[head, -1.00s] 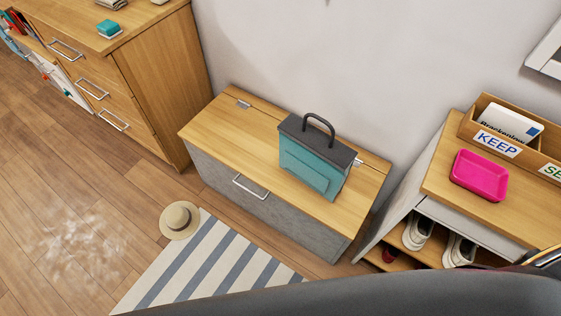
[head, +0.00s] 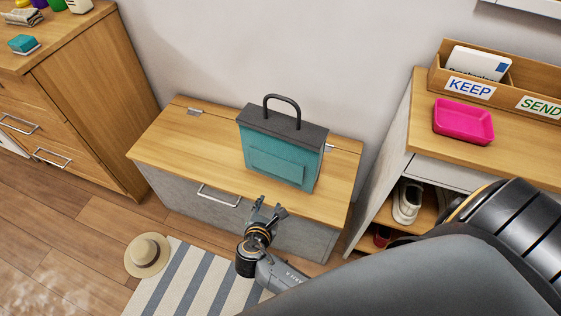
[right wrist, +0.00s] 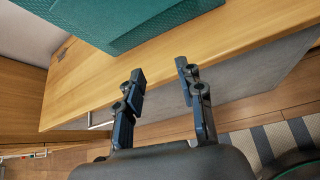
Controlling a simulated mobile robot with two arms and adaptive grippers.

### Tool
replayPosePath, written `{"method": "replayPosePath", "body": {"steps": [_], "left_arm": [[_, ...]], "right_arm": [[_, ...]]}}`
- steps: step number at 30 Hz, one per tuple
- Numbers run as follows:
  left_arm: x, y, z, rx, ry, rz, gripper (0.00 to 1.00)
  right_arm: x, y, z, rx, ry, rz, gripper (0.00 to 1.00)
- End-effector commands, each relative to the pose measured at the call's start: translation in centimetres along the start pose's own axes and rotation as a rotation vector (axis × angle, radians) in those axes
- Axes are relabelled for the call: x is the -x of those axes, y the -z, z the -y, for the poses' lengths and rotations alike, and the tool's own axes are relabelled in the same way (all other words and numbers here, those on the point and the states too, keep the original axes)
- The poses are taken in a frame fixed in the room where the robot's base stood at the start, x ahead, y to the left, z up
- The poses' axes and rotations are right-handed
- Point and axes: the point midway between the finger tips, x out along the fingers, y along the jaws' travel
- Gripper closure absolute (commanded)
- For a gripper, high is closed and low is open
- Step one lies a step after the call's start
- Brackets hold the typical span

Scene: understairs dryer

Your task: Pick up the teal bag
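The teal bag (head: 282,158) stands upright on the wooden lid of a low chest (head: 190,150). It has a dark grey top and a dark arched handle (head: 283,104). My right gripper (head: 268,207) is in front of the chest's front edge, below and in front of the bag, apart from it. In the right wrist view its two fingers (right wrist: 162,82) are spread with nothing between them, and the bag's lower part (right wrist: 120,25) shows beyond them at the top. The handle is out of that view. My left gripper is not in view.
A shoe cabinet at the right holds a pink tray (head: 463,121) and a wooden box with KEEP and SEND labels (head: 470,88). A drawer unit (head: 85,100) stands at the left. A straw hat (head: 147,255) and striped rug (head: 190,280) lie on the floor.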

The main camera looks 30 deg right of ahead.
Motion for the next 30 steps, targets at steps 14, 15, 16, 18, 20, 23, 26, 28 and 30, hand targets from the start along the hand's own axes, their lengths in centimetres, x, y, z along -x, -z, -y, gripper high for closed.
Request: {"method": "replayPosePath", "body": {"steps": [14, 15, 16, 18, 20, 23, 26, 28, 30], "left_arm": [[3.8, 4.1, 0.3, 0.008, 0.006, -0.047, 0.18], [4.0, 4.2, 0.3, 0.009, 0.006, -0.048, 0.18], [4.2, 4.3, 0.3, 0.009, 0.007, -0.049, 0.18], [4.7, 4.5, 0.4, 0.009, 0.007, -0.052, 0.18], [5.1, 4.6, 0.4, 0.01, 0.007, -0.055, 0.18], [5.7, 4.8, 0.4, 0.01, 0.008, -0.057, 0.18], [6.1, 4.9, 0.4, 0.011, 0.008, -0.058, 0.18], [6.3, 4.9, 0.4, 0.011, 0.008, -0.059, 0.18], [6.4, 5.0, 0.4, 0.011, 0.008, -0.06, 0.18]], "right_arm": [[7.5, -17.9, -3.9, 0.264, 0.179, 0.583, 0.62], [7.0, -18.3, -3.8, 0.265, 0.179, 0.585, 0.62], [6.5, -18.6, -3.8, 0.265, 0.178, 0.585, 0.62], [5.2, -19.4, -3.7, 0.264, 0.178, 0.584, 0.62], [4.3, -20.0, -3.6, 0.266, 0.177, 0.584, 0.62], [2.8, -20.9, -3.4, 0.266, 0.177, 0.581, 0.62], [1.9, -21.5, -3.4, 0.266, 0.175, 0.58, 0.62], [1.6, -21.7, -3.3, 0.265, 0.175, 0.578, 0.62], [1.2, -22.0, -3.3, 0.266, 0.175, 0.579, 0.62]]}}
